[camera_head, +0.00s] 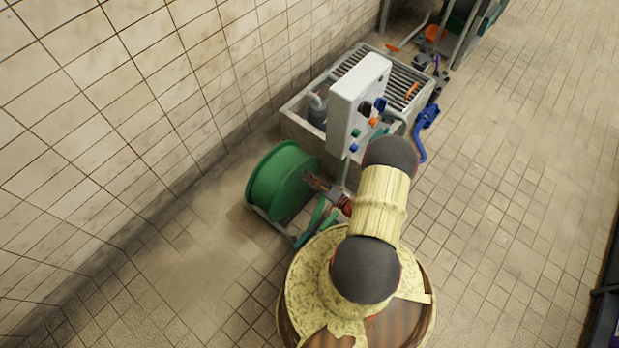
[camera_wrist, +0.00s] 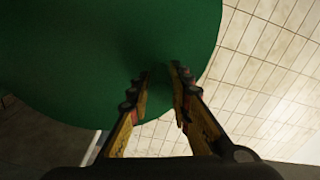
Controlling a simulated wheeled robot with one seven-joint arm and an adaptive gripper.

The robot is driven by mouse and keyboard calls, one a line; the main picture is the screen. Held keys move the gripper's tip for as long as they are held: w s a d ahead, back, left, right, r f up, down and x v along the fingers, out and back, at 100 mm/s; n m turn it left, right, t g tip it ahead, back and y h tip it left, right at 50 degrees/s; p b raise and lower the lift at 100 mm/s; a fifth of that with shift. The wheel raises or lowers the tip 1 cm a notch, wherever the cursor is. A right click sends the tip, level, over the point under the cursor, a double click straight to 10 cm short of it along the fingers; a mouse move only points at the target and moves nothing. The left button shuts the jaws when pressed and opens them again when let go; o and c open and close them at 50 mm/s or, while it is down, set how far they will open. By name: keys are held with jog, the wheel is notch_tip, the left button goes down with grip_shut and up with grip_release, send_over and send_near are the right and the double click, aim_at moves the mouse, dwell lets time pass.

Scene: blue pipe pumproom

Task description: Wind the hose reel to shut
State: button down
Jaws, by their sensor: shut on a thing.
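The green hose reel (camera_head: 283,182) stands on a low frame on the floor near the tiled wall. Its round side faces my gripper (camera_head: 316,184), which reaches it from the right. In the wrist view, the reel's green disc (camera_wrist: 90,50) fills the upper left. My gripper (camera_wrist: 160,72) has its two fingers drawn close together near the disc's lower right edge, shut on a part of the reel. The gripped part is dark and too small to make out; I cannot see a separate crank handle.
A grated basin (camera_head: 310,122) with a white control box (camera_head: 357,100) stands just behind the reel. A blue pipe piece (camera_head: 426,118) is at its right side. The tiled wall (camera_head: 130,90) runs close on the left. The tiled floor (camera_head: 500,200) on the right is clear.

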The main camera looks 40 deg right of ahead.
dwell(0.3)
jog(key=c, duration=1.7)
grip_release()
jog(key=shift+c, duration=0.2)
jog(key=shift+o, duration=0.6)
jog(key=shift+d+r, duration=0.1)
jog(key=shift+r, duration=0.05)
jog(key=s+d, duration=0.1)
jog(key=s, duration=1.1)
jog(key=shift+f, duration=0.25)
